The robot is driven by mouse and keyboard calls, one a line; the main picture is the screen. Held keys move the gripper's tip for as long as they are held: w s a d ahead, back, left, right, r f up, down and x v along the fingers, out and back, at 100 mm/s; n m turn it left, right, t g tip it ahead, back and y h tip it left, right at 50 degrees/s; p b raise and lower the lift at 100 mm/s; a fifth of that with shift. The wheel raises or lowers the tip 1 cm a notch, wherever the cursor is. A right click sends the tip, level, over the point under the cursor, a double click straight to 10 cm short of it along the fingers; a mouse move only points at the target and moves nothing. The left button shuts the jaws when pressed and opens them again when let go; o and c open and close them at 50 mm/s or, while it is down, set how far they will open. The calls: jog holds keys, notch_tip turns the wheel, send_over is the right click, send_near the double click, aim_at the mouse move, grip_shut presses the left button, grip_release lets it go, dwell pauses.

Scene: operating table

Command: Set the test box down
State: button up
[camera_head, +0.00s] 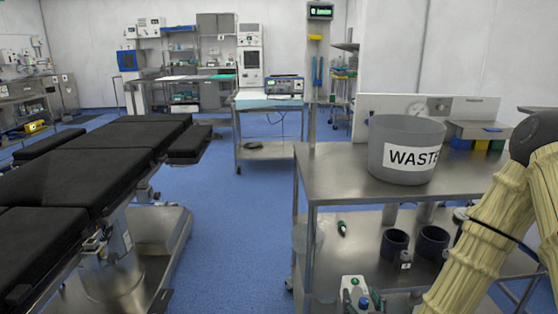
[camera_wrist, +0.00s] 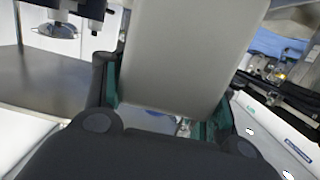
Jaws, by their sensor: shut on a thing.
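A plain grey box (camera_wrist: 185,50), which I take to be the test box, fills the upper middle of the wrist view. My gripper (camera_wrist: 163,95) is shut on it, with a dark finger and green pad on each side. The far end of the box runs out of the wrist view, and what is under it is mostly hidden. In the head view my sleeved arm shows at the right edge; neither my gripper nor the box can be made out there.
A steel cart (camera_head: 335,175) carries a grey waste bin (camera_head: 385,135) on top and dark cups (camera_head: 432,243) below. A black operating table (camera_head: 90,165) stands at left. Blue floor (camera_head: 240,210) is free between them. A bare grey surface (camera_wrist: 50,80) lies left in the wrist view.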

jog(key=s+a+r+p, duration=0.1)
jog(key=r+p, duration=0.5)
jog(key=p, duration=0.7)
jog(key=s+a+r+p, duration=0.1)
jog(key=r+p, duration=0.4)
jog(key=p, duration=0.8)
jog(key=shift+s+a+r+p, duration=0.25)
jog(key=shift+a+r+p, duration=0.1)
jog(key=shift+a, duration=0.25)
